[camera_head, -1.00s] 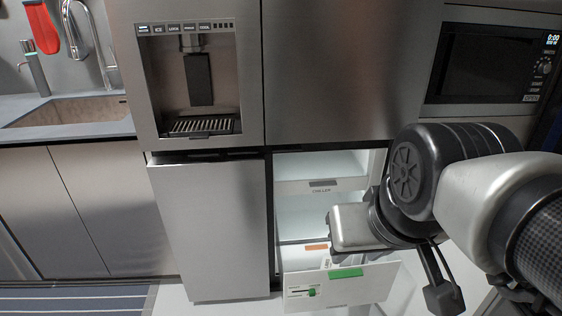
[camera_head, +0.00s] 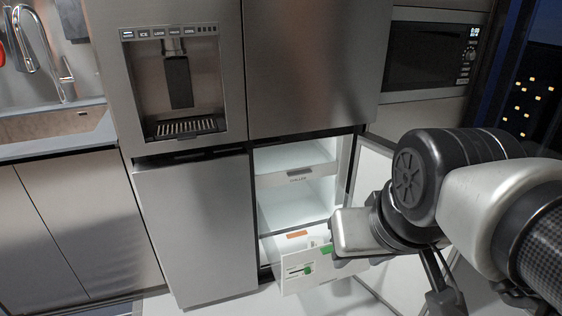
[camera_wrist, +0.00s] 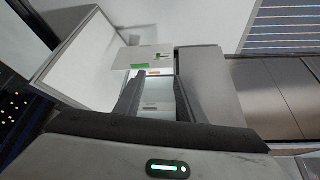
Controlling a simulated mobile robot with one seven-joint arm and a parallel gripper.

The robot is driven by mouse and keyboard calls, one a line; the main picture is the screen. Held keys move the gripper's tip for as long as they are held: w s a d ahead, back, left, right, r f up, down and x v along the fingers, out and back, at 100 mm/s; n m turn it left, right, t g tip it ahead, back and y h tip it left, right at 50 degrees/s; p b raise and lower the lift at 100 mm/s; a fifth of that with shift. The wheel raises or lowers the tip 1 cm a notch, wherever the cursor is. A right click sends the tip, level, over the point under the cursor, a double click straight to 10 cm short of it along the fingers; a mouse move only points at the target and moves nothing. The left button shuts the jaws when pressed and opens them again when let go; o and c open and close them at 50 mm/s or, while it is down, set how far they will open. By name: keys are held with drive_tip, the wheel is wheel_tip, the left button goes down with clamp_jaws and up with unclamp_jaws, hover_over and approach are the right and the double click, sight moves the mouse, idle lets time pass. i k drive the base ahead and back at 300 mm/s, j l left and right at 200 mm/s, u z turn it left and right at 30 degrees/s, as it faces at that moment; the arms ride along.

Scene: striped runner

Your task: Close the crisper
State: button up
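The crisper (camera_head: 300,268) is a white drawer low in the open right compartment of the fridge, pulled out. Its front has a green label and a small slider. In the wrist view the crisper (camera_wrist: 160,58) shows beyond my fingers, with an orange label behind its front. My gripper (camera_wrist: 159,82) has its two dark fingers apart, with nothing seen between them. In the head view its pale body hangs over the right part of the crisper front and hides it. The fingers are hidden there, and I cannot tell whether they touch the drawer.
The chiller drawer (camera_head: 297,172) is above, inside the fridge (camera_head: 195,230). The fridge's lower right door (camera_head: 370,178) stands open beside my arm; its lower left door is shut. A microwave (camera_head: 430,55) is at the upper right, a sink (camera_head: 45,123) at the left. The floor in front looks clear.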

sight(294, 279)
drive_tip(key=i+l, duration=0.7)
drive_tip(key=i, duration=0.15)
